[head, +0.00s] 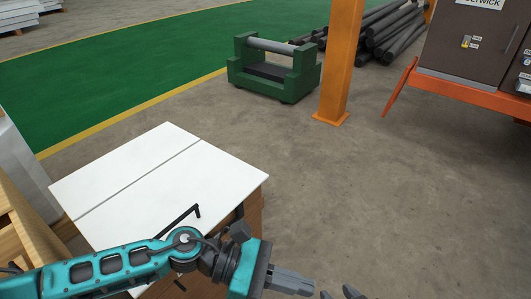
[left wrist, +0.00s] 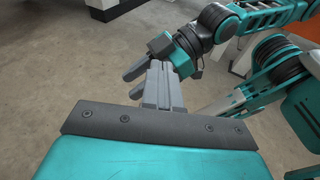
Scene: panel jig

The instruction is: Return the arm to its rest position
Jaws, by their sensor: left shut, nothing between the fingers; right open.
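My left arm comes in low from the left, across the front of the white panel. My left gripper (head: 308,289) is shut and empty, beyond the panel's right side over the floor. Its closed grey fingers also show in the left wrist view (left wrist: 157,70). My right gripper (head: 341,293) shows only its dark fingertips at the bottom edge of the head view. In the left wrist view my right gripper (left wrist: 138,62) is open, close behind the left fingers. I cannot tell whether the two touch.
The white panel (head: 150,170), split by a dark seam, lies on a wooden stand with a black L-shaped rod (head: 182,216) near my left arm. A green cradle (head: 268,72), an orange post (head: 341,60) and a brown cabinet (head: 473,45) stand farther back. Floor right of the panel is clear.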

